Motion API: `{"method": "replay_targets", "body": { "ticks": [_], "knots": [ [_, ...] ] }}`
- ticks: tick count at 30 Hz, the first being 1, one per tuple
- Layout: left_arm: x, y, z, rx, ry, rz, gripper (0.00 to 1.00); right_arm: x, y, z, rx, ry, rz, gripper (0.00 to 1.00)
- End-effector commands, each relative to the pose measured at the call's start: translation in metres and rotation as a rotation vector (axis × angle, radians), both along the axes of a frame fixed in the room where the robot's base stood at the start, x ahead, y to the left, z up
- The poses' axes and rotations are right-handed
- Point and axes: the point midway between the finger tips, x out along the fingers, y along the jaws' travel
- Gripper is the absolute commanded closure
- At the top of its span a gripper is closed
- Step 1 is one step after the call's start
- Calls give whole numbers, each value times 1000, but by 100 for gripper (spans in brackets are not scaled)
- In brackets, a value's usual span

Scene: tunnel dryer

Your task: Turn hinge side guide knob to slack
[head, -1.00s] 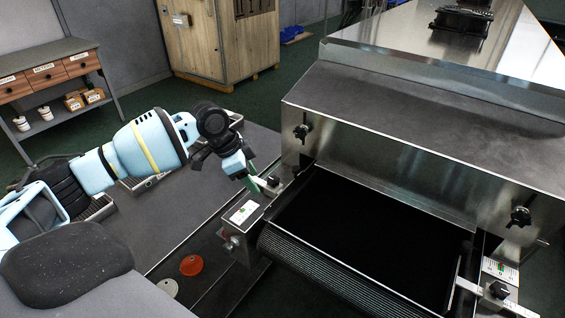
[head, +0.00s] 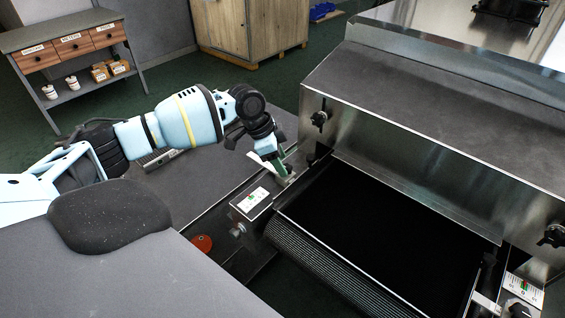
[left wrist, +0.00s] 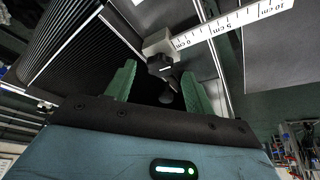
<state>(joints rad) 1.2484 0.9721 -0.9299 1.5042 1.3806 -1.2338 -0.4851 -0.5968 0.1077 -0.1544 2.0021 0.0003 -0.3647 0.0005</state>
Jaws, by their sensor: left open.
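My left gripper (head: 280,167) is open, with its green fingers at the near left corner of the machine's belt opening. The guide knob there, a small black knob (left wrist: 160,66), shows in the left wrist view between and just beyond the two green fingers (left wrist: 158,86). I cannot tell whether the fingers touch it. It sits on a metal block by a white ruler (left wrist: 235,24) marked in cm. In the head view the gripper largely hides this knob. A label plate with green and red marks (head: 252,199) lies just in front. My right gripper is not in view.
The steel hood (head: 420,130) rises behind the dark belt (head: 380,225), with black knobs at its left (head: 319,118) and right (head: 552,236). A second marked plate (head: 523,290) is at lower right. A grey table (head: 110,275) lies front left.

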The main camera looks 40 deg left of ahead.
Motion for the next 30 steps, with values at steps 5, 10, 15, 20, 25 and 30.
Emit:
{"method": "replay_targets", "body": {
  "ticks": [5, 10, 15, 20, 25, 30],
  "knots": [
    [3, -4, -12, -1, -1, 0, 46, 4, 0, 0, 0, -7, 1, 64],
    [4, -5, -14, -1, -1, -1, 46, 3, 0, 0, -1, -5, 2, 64],
    [4, -5, -14, 0, -2, -1, 50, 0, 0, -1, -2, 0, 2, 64],
    [4, -5, -14, -1, -1, -1, 71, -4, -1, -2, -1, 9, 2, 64],
    [4, -5, -14, -1, -1, -1, 91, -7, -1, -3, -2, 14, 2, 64],
    [4, -5, -13, 0, -2, 10, 91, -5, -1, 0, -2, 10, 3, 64]
  ]
}}
